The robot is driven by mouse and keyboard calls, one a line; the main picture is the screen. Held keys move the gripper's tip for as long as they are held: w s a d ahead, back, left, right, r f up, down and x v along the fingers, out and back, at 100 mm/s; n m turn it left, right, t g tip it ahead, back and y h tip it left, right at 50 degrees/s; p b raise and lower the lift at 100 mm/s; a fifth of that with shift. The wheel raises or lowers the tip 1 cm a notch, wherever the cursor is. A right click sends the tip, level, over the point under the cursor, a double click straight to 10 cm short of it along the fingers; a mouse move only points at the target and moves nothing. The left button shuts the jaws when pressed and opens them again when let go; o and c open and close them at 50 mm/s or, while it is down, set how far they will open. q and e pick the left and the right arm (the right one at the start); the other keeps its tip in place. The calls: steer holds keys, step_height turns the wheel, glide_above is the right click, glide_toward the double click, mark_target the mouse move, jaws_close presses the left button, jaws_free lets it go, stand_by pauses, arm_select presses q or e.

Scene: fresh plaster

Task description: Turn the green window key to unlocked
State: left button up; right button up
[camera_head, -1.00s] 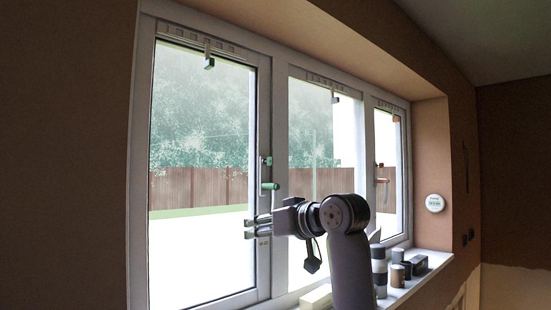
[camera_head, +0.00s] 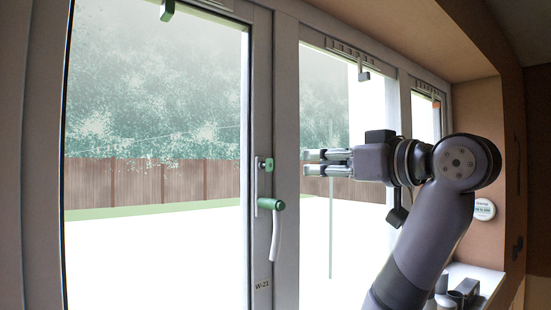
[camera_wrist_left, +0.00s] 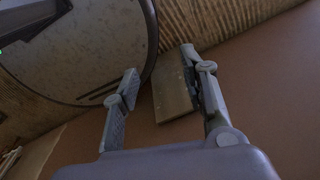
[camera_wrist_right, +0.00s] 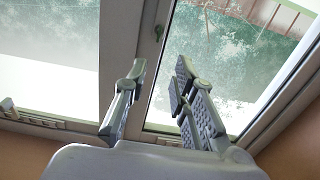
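The green window key (camera_head: 265,164) sits in the lock plate on the left window's frame, just above the green-hubbed handle (camera_head: 271,204), whose white lever hangs down. My right gripper (camera_head: 308,162) is at about the key's height in the head view, to its right and apart from it. In the right wrist view its two fingers (camera_wrist_right: 160,75) are spread with nothing between them. A small lock fitting (camera_wrist_right: 159,33) shows past the fingertips there. My left gripper (camera_wrist_left: 160,68) is open and empty in its wrist view, and is not in the head view.
A black-and-green latch (camera_head: 167,10) is at the window's top. Dark containers (camera_head: 464,292) stand on the sill at the lower right, beside my right arm. A round white thermostat (camera_head: 484,209) is on the reveal. The space between gripper and key is clear.

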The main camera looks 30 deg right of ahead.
steer(key=p, duration=0.3)
glide_toward(268, 165)
steer(key=w+p, duration=0.1)
steer(key=w, duration=0.1)
steer(key=w+p, duration=0.1)
steer(key=w, duration=0.1)
steer(key=w+p, duration=0.1)
steer(key=w, duration=0.1)
steer(key=shift+w+a+r, duration=0.1)
steer(key=shift+w+r, duration=0.15)
steer(key=shift+w, duration=0.05)
steer(key=shift+w+f+p, duration=0.1)
steer(key=shift+w+p, duration=0.2)
steer(key=shift+w, duration=0.4)
arm_select(q)
step_height(268, 165, up, 7)
steer(key=w+d, duration=0.1)
steer(key=w, duration=0.1)
steer(key=shift+d, duration=0.25)
steer(key=shift+w, duration=0.1)
steer(key=shift+w, duration=0.15)
arm_select(e)
jaws_close()
